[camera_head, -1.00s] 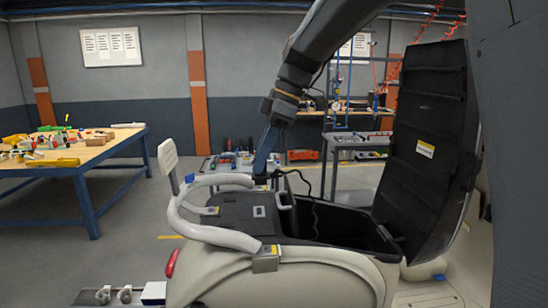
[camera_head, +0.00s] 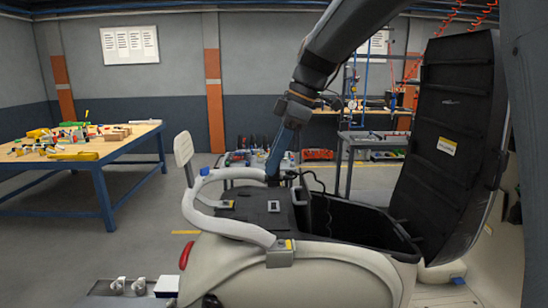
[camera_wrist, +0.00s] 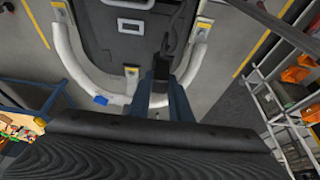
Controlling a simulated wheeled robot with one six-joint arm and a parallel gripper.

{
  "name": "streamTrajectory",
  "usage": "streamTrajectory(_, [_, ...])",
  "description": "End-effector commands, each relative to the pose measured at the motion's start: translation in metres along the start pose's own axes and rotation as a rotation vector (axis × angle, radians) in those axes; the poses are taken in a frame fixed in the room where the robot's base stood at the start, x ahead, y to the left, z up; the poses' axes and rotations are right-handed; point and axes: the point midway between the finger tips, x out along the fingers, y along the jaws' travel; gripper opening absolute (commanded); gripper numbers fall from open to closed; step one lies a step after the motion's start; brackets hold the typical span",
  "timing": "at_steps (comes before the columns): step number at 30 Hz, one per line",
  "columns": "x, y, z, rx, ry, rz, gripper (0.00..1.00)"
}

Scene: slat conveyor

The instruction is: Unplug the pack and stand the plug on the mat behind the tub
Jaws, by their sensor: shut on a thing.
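My gripper (camera_head: 275,165) points down over the far side of the black mat (camera_head: 245,208), between the pale grab rails. In the wrist view, my gripper (camera_wrist: 163,75) is shut on a small black plug (camera_wrist: 168,45). The plug also shows just under the fingertips in the head view (camera_head: 272,181). I cannot tell whether it touches the mat. A black cable (camera_head: 318,185) loops from it into the dark tub (camera_head: 350,228). A grey handle (camera_head: 307,193), seemingly the pack's, stands at the tub's left end; the pack's body is mostly hidden.
The open black lid (camera_head: 450,140) stands upright at the right of the tub. Pale rails (camera_head: 235,228) curve around the mat, with a backrest (camera_head: 183,150) at the left. A blue workbench (camera_head: 90,150) and shelves (camera_head: 375,140) stand farther back.

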Motion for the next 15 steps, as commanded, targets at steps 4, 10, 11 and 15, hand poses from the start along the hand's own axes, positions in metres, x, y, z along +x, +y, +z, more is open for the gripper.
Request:
streamTrajectory(4, [0.018,0.000,0.007,0.000,0.000,-0.001,0.00])
streamTrajectory(10, [0.038,0.000,0.015,0.000,0.000,-0.001,0.00])
streamTrajectory(11, [0.041,0.000,0.017,0.000,0.000,-0.001,0.00])
streamTrajectory(15, [0.054,0.000,0.022,0.000,0.000,-0.001,0.00])
